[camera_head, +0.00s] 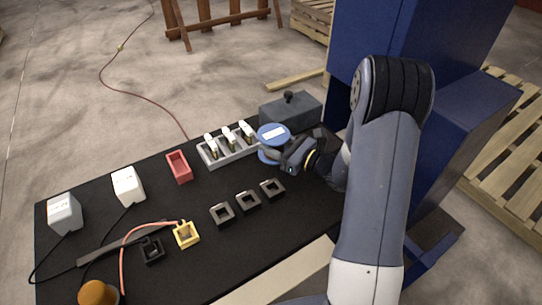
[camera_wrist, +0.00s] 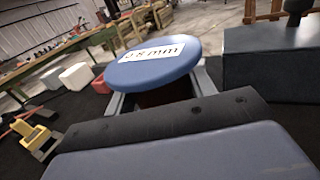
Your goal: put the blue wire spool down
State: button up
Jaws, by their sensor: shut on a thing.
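The blue wire spool (camera_head: 273,132) has a round blue top with a white label. In the wrist view the spool (camera_wrist: 155,65) stands close in front of my gripper, and its label reads "0.8 mm". My gripper (camera_head: 283,153) is shut on the spool at the back right part of the black table (camera_head: 300,215). The grey fingers reach along both sides of the spool's dark middle in the wrist view. The spool looks upright. I cannot tell whether its bottom touches the table.
A grey rack (camera_head: 231,150) with several white-topped pieces stands just left of the spool. A dark grey box (camera_head: 291,109) with a knob is behind it. A red tray (camera_head: 179,167), several black square holders (camera_head: 248,201) and a yellow holder (camera_head: 186,235) lie on the table.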

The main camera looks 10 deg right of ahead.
jog(key=shift+f, duration=2.3)
jog(key=shift+f, duration=0.1)
jog(key=shift+f+b, duration=0.15)
jog(key=shift+b, duration=0.15)
jog(key=o, duration=1.4)
